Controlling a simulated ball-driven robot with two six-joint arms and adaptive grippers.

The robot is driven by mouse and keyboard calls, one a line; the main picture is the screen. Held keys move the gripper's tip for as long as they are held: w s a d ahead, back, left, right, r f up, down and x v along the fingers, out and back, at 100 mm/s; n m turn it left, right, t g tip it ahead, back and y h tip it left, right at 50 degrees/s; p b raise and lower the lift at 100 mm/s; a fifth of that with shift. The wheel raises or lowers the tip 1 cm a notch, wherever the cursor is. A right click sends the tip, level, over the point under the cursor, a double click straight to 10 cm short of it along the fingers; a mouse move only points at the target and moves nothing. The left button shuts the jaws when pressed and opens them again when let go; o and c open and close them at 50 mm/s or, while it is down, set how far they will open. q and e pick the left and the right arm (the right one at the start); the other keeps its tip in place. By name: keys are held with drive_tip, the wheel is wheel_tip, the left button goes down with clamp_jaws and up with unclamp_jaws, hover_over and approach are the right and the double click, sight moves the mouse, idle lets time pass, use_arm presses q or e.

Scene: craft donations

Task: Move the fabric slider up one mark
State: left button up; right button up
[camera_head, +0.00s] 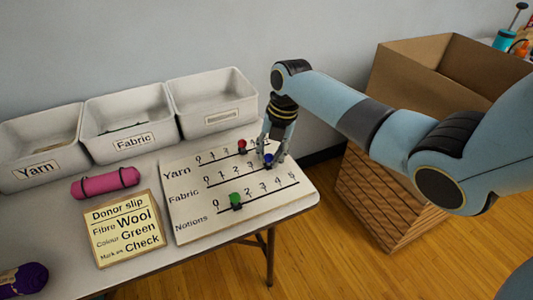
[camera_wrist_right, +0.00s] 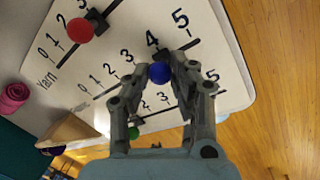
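The slider board (camera_head: 190,221) lies on the table with rows Yarn, Fabric and Notions. The fabric slider has a blue knob (camera_head: 269,158) on a black block and sits on the middle line, about at mark 4. My right gripper (camera_head: 274,157) reaches down over it from above. In the right wrist view the blue knob (camera_wrist_right: 160,72) is between the two fingertips (camera_wrist_right: 160,69), which look closed against its sides. The fingers partly hide the line beside it. My left gripper is not in view.
The red yarn slider (camera_head: 242,144) is close behind my right gripper; the green notions slider (camera_head: 235,199) is nearer the front. A donor slip (camera_head: 125,230), pink roll (camera_head: 105,183) and white bins (camera_head: 131,121) stand left. A cardboard box (camera_head: 415,60) is right.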

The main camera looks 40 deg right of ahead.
drive_tip(key=o, duration=0.4)
drive_tip(key=shift+o, duration=0.2)
wheel_tip(320, 180, up, 12)
drive_tip(key=s+d, duration=0.1)
drive_tip(key=shift+s+d, duration=0.3)
drive_tip(key=shift+f, duration=0.1)
